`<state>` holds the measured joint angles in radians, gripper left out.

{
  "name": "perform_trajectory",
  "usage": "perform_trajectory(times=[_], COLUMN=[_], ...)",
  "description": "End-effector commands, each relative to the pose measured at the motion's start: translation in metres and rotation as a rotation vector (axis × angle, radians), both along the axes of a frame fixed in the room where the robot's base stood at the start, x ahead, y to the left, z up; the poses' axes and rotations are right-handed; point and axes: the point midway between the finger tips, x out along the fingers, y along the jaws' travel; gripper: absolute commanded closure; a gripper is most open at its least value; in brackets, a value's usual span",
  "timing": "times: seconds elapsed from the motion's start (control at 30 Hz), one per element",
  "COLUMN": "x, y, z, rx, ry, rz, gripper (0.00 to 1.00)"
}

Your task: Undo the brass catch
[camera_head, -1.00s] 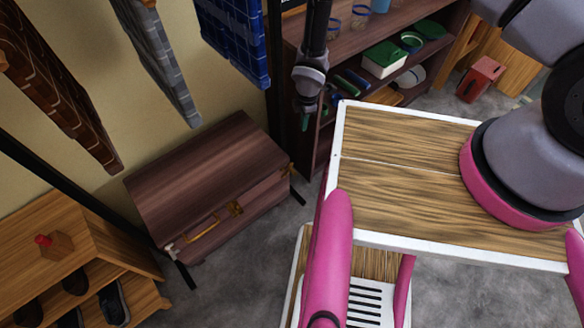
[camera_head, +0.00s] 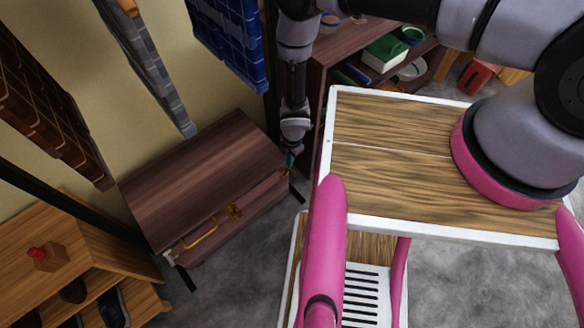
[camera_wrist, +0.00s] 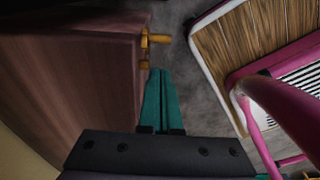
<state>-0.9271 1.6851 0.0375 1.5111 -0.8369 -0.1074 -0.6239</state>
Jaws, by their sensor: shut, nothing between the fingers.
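A dark brown wooden trunk (camera_head: 195,170) stands against the wall, its lid down. A brass catch (camera_head: 286,172) is at the right end of its front. In the wrist view the catch (camera_wrist: 157,39) sticks out from the trunk's edge, with a smaller brass piece (camera_wrist: 144,64) beside it. A brass piece (camera_head: 234,210) and a brass handle (camera_head: 200,237) are further left on the front. My gripper (camera_head: 291,158), with teal fingers, is by the right catch. In the wrist view my gripper (camera_wrist: 158,72) is shut and empty, its tips just short of the catch; contact cannot be told.
My pink-framed base and wooden top fill the right side. A shelf (camera_head: 345,45) with boxes and bowls is behind my arm. A wooden shoe rack (camera_head: 105,250) stands at the left. Grey floor (camera_head: 240,270) is open before the trunk.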

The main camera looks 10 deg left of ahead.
Motion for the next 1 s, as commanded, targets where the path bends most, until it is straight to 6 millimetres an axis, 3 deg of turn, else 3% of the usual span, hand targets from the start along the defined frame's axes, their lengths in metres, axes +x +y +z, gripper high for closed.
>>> perform_trajectory(times=[0.2, 0.4, 1.0], x=[0.002, 0.008, 0.010], y=[-0.002, -0.007, -0.011], z=[-0.043, -0.063, -0.068], rx=[0.000, 0.000, -0.001], ry=[0.000, 0.000, -0.001], rz=[-0.004, -0.002, 0.001], gripper=[1.00, 1.00, 1.00])
